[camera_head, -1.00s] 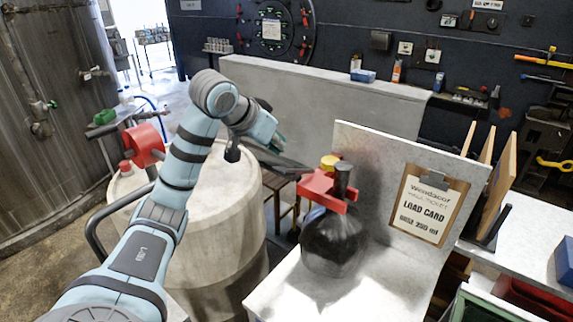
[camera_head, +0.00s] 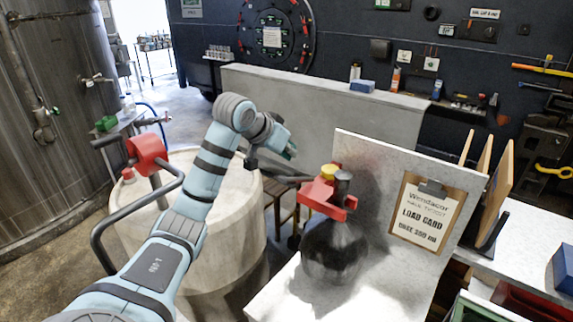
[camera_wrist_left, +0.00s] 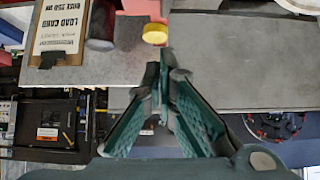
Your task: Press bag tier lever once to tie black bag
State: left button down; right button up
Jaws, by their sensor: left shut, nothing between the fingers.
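The black bag (camera_head: 335,248) hangs under the red bag tier (camera_head: 327,197) on the grey bench. A yellow knob (camera_head: 329,172) and a dark post (camera_head: 343,184) stand on top of the tier. My left gripper (camera_head: 308,179) is shut and empty, its tips just left of the tier, close to the yellow knob. In the left wrist view the shut fingertips (camera_wrist_left: 165,58) lie just below the yellow knob (camera_wrist_left: 155,34) in the picture; I cannot tell whether they touch it. Part of the red tier (camera_wrist_left: 143,8) shows at the top edge. My right gripper is not in view.
A load card clipboard (camera_head: 423,213) leans on the upright panel behind the bag. A large pale drum (camera_head: 225,215) with a red handle piece (camera_head: 147,152) stands at the left. A low grey wall (camera_head: 310,105) runs behind the arm.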

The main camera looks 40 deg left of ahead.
aim_at(287, 180)
pick_arm(q)
jog(key=f, duration=0.3)
jog(key=shift+s+f, duration=0.25)
jog(key=shift+f, duration=0.05)
jog(key=shift+s+f, duration=0.25)
jog(key=shift+s, duration=0.15)
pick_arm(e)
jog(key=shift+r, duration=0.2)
pick_arm(q)
jog(key=shift+w+f, duration=0.1)
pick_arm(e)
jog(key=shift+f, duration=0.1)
